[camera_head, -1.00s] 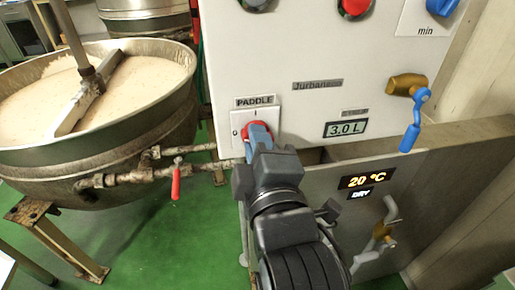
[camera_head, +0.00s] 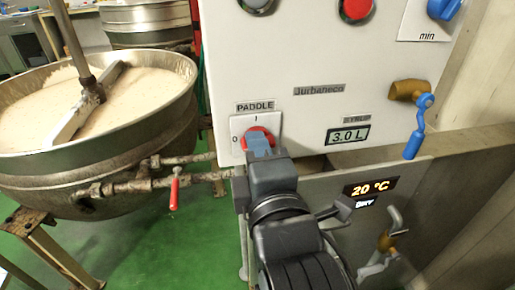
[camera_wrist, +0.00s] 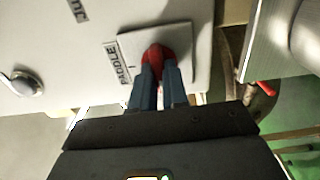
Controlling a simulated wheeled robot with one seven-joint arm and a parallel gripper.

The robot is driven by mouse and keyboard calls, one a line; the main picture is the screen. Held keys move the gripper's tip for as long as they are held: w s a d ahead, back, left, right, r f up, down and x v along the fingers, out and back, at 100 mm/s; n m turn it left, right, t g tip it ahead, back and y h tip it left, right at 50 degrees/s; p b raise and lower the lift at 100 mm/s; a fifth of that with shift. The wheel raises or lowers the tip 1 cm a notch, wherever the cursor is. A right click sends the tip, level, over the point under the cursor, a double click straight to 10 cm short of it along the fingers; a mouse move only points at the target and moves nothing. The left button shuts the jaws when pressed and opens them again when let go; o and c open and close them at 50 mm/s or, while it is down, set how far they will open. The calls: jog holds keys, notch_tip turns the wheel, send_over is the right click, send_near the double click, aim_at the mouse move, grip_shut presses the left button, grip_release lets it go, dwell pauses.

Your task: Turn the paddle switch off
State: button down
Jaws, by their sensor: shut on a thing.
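The paddle switch is a red knob (camera_head: 257,133) on a white plate (camera_head: 243,123) under the PADDLE label, with a "0" at the plate's left and an "I" at its top. It also shows in the wrist view as a red knob (camera_wrist: 158,52). My gripper (camera_head: 259,144) has its blue-grey fingers on the red knob from the front and below. In the wrist view my gripper (camera_wrist: 159,70) has a finger at each side of the knob, shut on it. The fingers hide part of the knob, and which mark it points at I cannot tell.
A large kettle (camera_head: 95,165) of pale mass with a paddle arm stands at the left. A red-handled valve (camera_head: 174,192) is on its pipe. A brass tap with a blue handle (camera_head: 414,143) is at the right of the panel. Green floor (camera_head: 200,245) is free between them.

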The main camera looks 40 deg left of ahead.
jog(key=c, duration=1.1)
grip_release()
jog(key=shift+c, duration=0.2)
jog(key=shift+s, duration=0.1)
jog(key=b+v, duration=0.1)
jog(key=v, duration=0.6)
jog(key=shift+s+d, duration=0.25)
jog(key=s+d+f+m+t+h+p, duration=0.1)
jog(key=s+d+f+m+h, duration=0.15)
jog(key=d+f+m, duration=0.4)
jog(key=s+d+f+m+t+h, duration=0.2)
jog(key=d+m+h, duration=0.15)
jog(key=d, duration=0.55)
jog(key=s+d+f+m+t+h+p, duration=0.1)
jog(key=s+d+f+m+h, duration=0.1)
jog(key=d+f+m, duration=0.35)
jog(key=s+d+r+m+h, duration=0.2)
jog(key=s+d+m+h, duration=0.3)
jog(key=s+d+m, duration=0.7)
jog(key=s+d+p, duration=0.1)
jog(key=s+d, duration=0.3)
jog(key=shift+s+d+g+h, duration=0.2)
jog(key=shift+d+g+h, duration=0.2)
